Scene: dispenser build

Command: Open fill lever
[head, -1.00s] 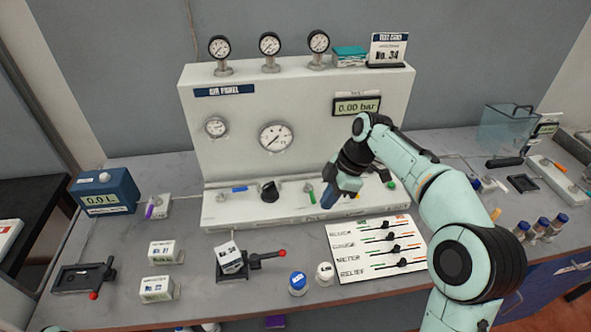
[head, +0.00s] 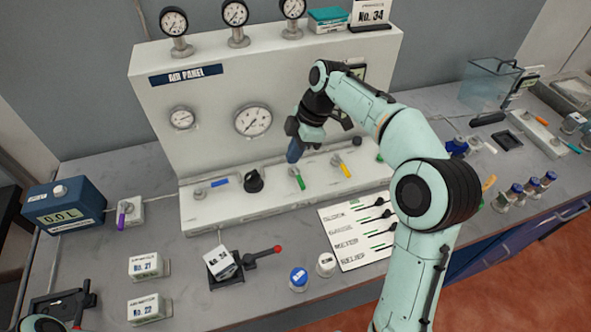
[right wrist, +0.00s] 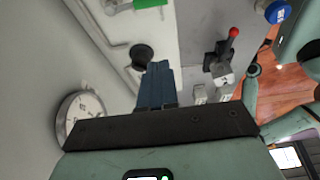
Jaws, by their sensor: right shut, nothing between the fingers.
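The air panel (head: 190,130) has a row of small coloured levers on its base ledge: a blue one (head: 220,183), a green one (head: 297,176) and a yellow one (head: 343,167). Their labels are too small to read, so I cannot tell which is the fill lever. The blue lever lies sideways; the green and yellow ones point more toward the front. My right gripper (head: 293,154) is shut and empty, its blue fingers just above and behind the green lever, apparently apart from it. In the right wrist view the fingers (right wrist: 156,82) show near a black knob (right wrist: 142,54). My left gripper is not seen.
The black knob (head: 254,180) stands left of the green lever. In front are a clamp with a red-tipped handle (head: 262,253), a blue-capped bottle (head: 298,279) and a printed lever card (head: 345,262). Gauges (head: 253,121) face out from the panel. The bench's front left is partly clear.

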